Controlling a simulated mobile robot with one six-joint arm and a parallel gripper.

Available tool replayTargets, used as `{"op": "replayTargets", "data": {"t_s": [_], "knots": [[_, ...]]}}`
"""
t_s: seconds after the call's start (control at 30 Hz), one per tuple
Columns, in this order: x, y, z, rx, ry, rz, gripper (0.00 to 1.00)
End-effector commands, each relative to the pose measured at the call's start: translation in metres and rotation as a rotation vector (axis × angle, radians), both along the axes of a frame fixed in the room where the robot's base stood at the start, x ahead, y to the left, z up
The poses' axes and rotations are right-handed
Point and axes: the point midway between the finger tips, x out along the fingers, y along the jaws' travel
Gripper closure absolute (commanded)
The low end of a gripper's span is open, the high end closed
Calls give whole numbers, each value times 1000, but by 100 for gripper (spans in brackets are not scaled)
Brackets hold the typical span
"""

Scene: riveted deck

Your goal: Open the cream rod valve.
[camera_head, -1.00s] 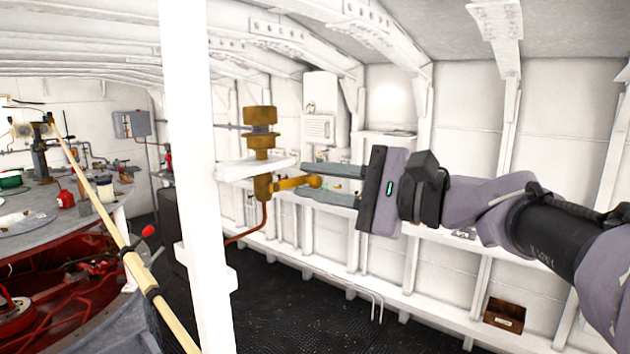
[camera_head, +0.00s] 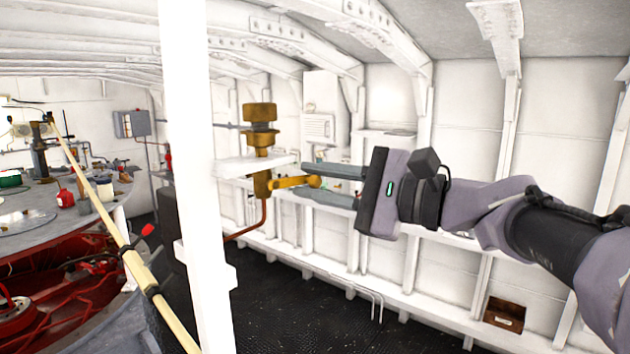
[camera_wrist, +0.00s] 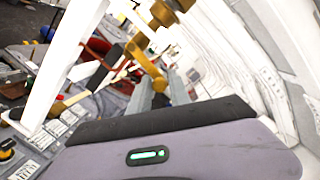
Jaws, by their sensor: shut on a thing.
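A brass valve (camera_head: 259,150) stands upright on a white bracket beside a white post. Its yellow-orange lever (camera_head: 285,183) points right, roughly level, from the lower body. My gripper (camera_head: 311,182) comes from the right, and its two grey fingers are shut on the lever's rounded end. In the wrist view the lever (camera_wrist: 148,66) runs down between the fingertips (camera_wrist: 160,84). The far side of the grip is hidden. A long cream rod (camera_head: 104,211) slants across the left, apart from the valve.
The white post (camera_head: 193,130) stands just left of the valve. A copper pipe (camera_head: 250,231) bends down from it. The white shelf (camera_head: 285,160) and ribbed hull wall lie behind. A brown box (camera_head: 504,314) sits low right. The dark floor (camera_head: 300,310) below is clear.

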Motion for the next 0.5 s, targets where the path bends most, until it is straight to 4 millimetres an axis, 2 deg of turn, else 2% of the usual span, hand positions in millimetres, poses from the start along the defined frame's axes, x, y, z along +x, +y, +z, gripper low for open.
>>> {"op": "replayTargets", "data": {"t_s": [0.5], "knots": [[-7,6,-25,285,356,3,100]]}}
